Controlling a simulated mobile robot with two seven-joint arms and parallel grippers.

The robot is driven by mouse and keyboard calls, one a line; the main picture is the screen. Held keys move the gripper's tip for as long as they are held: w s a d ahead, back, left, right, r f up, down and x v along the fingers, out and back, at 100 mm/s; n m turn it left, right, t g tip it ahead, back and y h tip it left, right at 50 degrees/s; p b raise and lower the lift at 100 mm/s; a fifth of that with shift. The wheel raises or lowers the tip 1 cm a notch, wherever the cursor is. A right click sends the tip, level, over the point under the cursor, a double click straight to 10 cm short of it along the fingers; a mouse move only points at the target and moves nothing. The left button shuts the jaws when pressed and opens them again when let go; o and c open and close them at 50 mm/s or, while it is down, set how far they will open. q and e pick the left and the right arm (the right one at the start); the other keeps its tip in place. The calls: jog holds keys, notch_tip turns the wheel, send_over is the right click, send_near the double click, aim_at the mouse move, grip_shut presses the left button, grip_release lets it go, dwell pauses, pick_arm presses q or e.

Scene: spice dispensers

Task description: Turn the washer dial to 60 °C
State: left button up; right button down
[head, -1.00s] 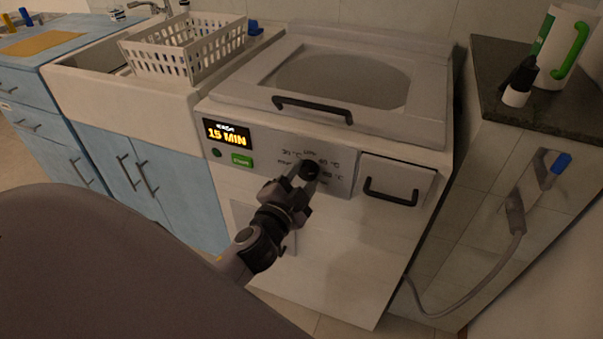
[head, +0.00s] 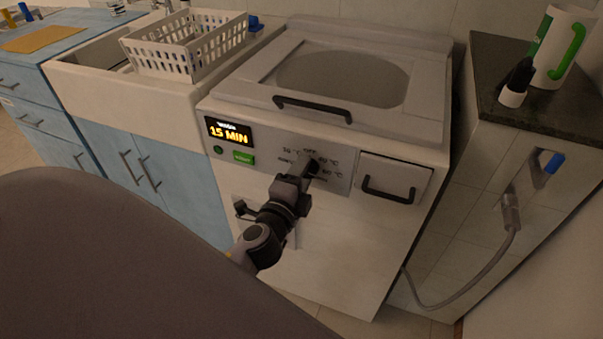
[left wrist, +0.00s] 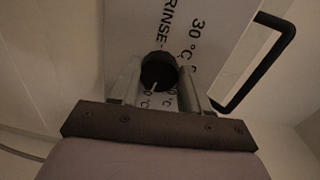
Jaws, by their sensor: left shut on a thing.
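The washer (head: 340,240) is a white top-loader with a grey control panel. Its black dial (left wrist: 158,70) shows in the left wrist view between the two fingers of my left gripper (left wrist: 160,82), which is shut on it. A white pointer mark on the dial points toward the bottom of that view, where a partly hidden "°C" label lies; I cannot read its number. "RINSE" and "30 °C" are readable beside the dial. In the head view my left gripper (head: 309,172) covers most of the dial, with temperature labels around it. My right gripper is not in view.
The display (head: 229,131) reads 15 MIN, above a green button (head: 243,158). A drawer (head: 393,180) with a black handle is right of the dial. The lid handle (head: 312,108) is above. A dark counter (head: 490,100) stands at right, a sink with a white basket (head: 185,48) at left.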

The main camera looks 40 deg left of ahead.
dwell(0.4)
pick_arm(q)
jog(key=o, duration=1.1)
jog(key=shift+c, duration=0.2)
jog(key=shift+s, duration=0.15)
jog(key=b+v, duration=0.1)
jog(key=v, duration=0.6)
